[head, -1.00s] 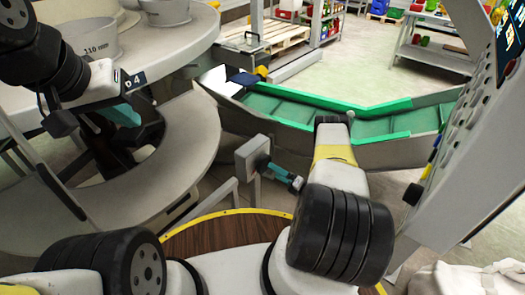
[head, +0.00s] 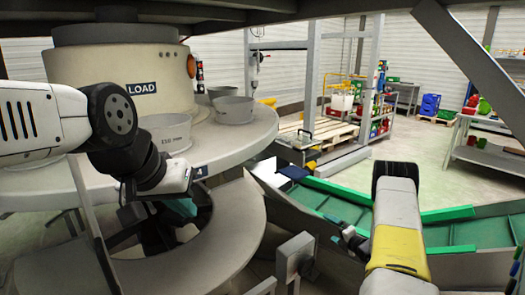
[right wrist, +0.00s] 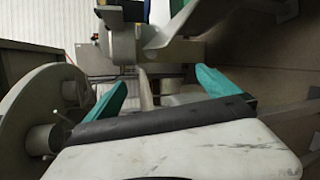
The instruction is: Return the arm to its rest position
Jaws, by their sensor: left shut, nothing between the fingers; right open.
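My left arm reaches in from the left in the head view. My left gripper (head: 180,210) hangs in front of the round machine table, its teal fingers dark and partly hidden; it is shut and empty. My right arm, with its yellow band, rises at the lower right. My right gripper (head: 348,232) points left from behind that arm, near the grey box on a post. In the right wrist view, its two teal fingers (right wrist: 165,88) are spread wide with nothing held between them. Grey-white parts show beyond them.
The round machine table (head: 240,135) with grey bowls (head: 233,108) fills the left. A green-lined conveyor (head: 335,205) runs behind my right arm. A grey box (head: 295,255) stands close to my right gripper. A pallet (head: 318,132) and shelves stand farther back, with open floor at right.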

